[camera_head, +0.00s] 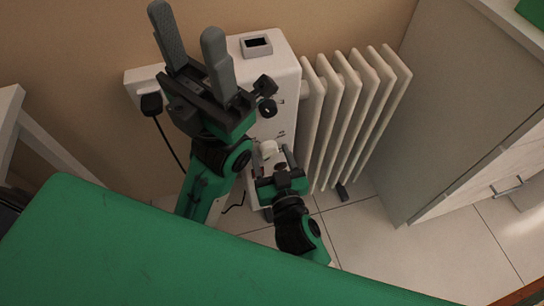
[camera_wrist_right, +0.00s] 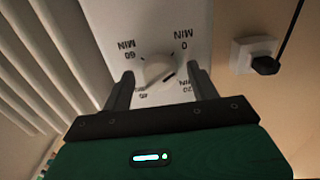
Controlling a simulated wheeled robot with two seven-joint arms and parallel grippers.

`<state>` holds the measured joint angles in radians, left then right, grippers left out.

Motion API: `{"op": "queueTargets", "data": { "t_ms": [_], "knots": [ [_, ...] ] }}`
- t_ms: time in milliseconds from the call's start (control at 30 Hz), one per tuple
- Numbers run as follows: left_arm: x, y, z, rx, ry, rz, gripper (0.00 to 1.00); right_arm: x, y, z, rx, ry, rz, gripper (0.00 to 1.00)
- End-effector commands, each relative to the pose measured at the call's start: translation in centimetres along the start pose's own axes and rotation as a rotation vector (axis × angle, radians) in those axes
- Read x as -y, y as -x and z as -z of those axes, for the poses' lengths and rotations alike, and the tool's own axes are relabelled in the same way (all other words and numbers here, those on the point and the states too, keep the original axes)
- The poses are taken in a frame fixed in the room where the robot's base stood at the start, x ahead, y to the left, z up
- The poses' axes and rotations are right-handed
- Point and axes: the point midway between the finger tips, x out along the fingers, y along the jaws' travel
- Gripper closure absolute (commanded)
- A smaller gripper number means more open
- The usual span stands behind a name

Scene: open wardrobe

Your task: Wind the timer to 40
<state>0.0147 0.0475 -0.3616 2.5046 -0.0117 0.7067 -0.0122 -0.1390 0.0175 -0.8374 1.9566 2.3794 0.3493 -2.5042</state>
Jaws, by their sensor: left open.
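The timer knob (camera_wrist_right: 158,72) is a round white dial on the white front panel of the heater (camera_head: 283,88). In the right wrist view its printed marks appear upside down: 0 upper right, 60 upper left, 20 lower right and 40 lower left. A dark line shows on the knob's lower right side; its exact reading is unclear. My right gripper (camera_wrist_right: 160,85) is open, with one finger on each side of the knob and a visible gap at both. In the head view the knob (camera_head: 268,148) is partly hidden by it. My left gripper (camera_head: 190,35) is open, empty and raised in front of the heater.
Radiator fins (camera_head: 355,105) stand right of the panel. A wall socket with a black plug (camera_head: 151,103) is at left, its cable hanging down. A grey cabinet (camera_head: 440,100) stands at right. Tiled floor (camera_head: 375,240) is free in front of it.

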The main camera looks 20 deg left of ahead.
Motion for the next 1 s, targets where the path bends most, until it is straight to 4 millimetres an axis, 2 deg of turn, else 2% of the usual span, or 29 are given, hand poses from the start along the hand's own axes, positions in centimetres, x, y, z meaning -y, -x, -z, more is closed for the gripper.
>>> {"op": "queueTargets", "data": {
  "t_ms": [33,200,233,1000],
  "knots": [
    [0.00,0.02,0.00,0.001,0.000,0.000,0.48,-0.01,0.01,0.00,0.000,0.000,0.000,0.48],
    [0.04,0.14,-0.03,0.006,-0.001,0.001,0.48,-0.01,0.03,0.00,0.000,0.000,0.000,0.81],
    [0.05,0.16,-0.04,0.007,-0.002,0.000,0.48,-0.01,0.03,0.00,0.000,0.000,0.000,0.85],
    [0.09,0.45,-0.14,0.018,-0.005,-0.005,0.48,-0.02,0.05,-0.02,0.000,0.000,0.000,0.84]
  ]
}}
